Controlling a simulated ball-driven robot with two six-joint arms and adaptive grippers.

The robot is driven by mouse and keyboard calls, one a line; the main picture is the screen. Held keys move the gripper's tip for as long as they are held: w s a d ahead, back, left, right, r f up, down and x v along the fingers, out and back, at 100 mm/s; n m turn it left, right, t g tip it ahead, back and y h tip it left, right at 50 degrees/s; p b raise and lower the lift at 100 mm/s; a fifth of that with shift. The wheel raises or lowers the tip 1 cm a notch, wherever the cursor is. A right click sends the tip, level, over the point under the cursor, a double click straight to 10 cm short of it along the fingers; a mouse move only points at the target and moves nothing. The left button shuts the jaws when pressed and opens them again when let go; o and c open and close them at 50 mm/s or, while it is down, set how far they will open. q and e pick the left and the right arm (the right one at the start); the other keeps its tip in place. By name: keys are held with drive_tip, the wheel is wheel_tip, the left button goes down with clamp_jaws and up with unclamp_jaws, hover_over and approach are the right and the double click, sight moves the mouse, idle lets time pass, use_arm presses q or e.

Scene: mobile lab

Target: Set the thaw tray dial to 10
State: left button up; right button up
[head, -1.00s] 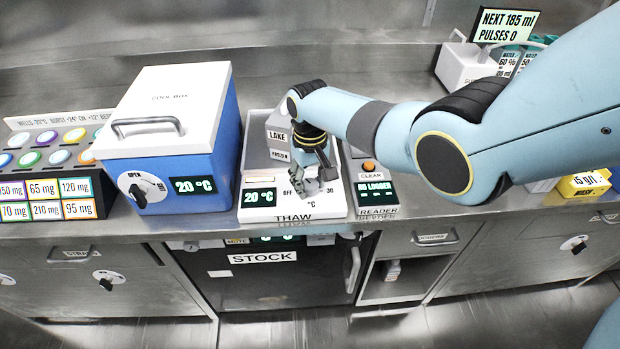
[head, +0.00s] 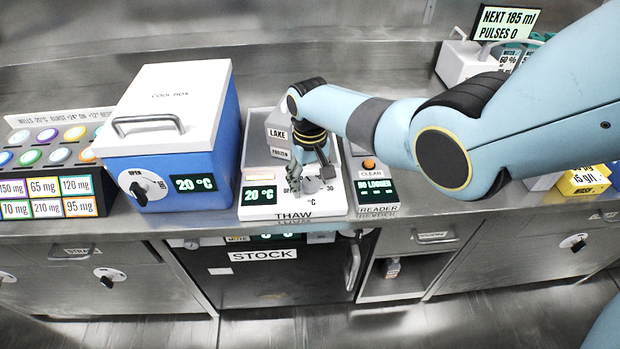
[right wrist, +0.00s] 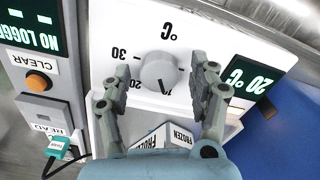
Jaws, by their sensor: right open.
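The thaw tray (head: 258,213) is a white unit on the steel counter, with THAW on its front edge and a display (head: 260,195) reading 20 °C. Its round grey dial (right wrist: 161,72) shows in the right wrist view with a dark pointer line and a 30 mark beside it. In the head view the dial is partly hidden by my right gripper (head: 311,184). In the right wrist view my right gripper (right wrist: 163,82) is open, with one finger on each side of the dial and visible gaps between. My left gripper is out of view.
A grey FROZEN block (right wrist: 165,136) sits on the tray behind the dial. The reader (head: 377,210) with its orange CLEAR button stands right of the tray. The blue cool box (head: 200,150) stands close on the left. The STOCK cabinet (head: 290,280) is below.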

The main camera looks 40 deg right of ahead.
sight(310, 181)
wheel_tip(310, 181, up, 12)
idle(0.6)
drive_tip(key=s+f+n+b, duration=0.1)
drive_tip(key=s+f+b, duration=0.8)
drive_tip(key=s+f, duration=1.4)
drive_tip(key=s+f+n+b, duration=0.2)
drive_tip(key=s+f+b, duration=0.8)
drive_tip(key=s+f, duration=1.4)
drive_tip(key=shift+f+t+h, duration=0.4)
drive_tip(key=shift+f, duration=3)
